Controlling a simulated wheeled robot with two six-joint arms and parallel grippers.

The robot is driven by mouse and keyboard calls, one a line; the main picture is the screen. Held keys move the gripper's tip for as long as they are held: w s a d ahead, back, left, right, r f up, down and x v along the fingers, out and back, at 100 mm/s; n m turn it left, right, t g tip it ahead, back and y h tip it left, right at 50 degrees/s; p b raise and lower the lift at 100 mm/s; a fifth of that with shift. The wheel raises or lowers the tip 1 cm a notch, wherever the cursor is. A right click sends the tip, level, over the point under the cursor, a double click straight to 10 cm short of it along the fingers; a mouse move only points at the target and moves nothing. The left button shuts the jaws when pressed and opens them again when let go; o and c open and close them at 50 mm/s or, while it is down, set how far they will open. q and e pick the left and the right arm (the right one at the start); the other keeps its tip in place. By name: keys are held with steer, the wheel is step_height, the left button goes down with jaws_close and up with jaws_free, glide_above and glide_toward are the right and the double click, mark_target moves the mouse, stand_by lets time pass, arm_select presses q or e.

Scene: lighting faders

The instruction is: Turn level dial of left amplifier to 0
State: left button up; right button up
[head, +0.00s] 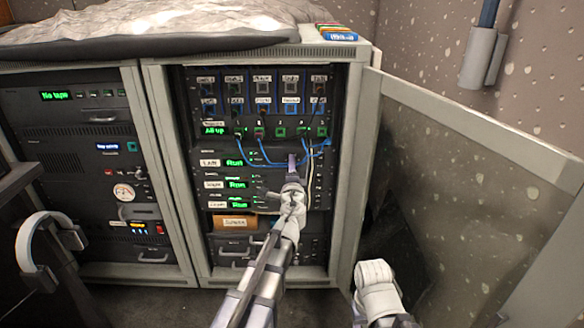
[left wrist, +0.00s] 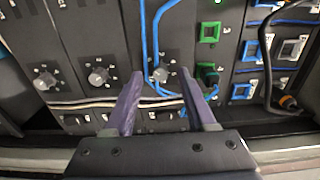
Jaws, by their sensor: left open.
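Three stacked amplifiers with green "Run" displays sit in the middle of the open rack. The top one, the left amplifier (head: 210,162), has a label that appears to read "Left". The wrist view is turned sideways and shows three grey dials; the level dial (left wrist: 160,73) nearest the green sockets appears to be the left amplifier's. My left gripper (head: 292,162) is in front of that amplifier and hides its dial in the head view. In the left wrist view its purple fingers (left wrist: 161,78) are apart, one each side of the dial, with nothing held. The dial's setting is unclear.
Blue cables (head: 262,160) loop from the patch panel close to my left gripper; one (left wrist: 143,45) runs beside the dial. The open rack door (head: 470,140) stands at the right. A second rack (head: 70,150) is at the left. Part of my right arm shows low right.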

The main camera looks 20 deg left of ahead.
arm_select(q)
steer(key=v, duration=0.6)
steer(key=shift+s, duration=0.3)
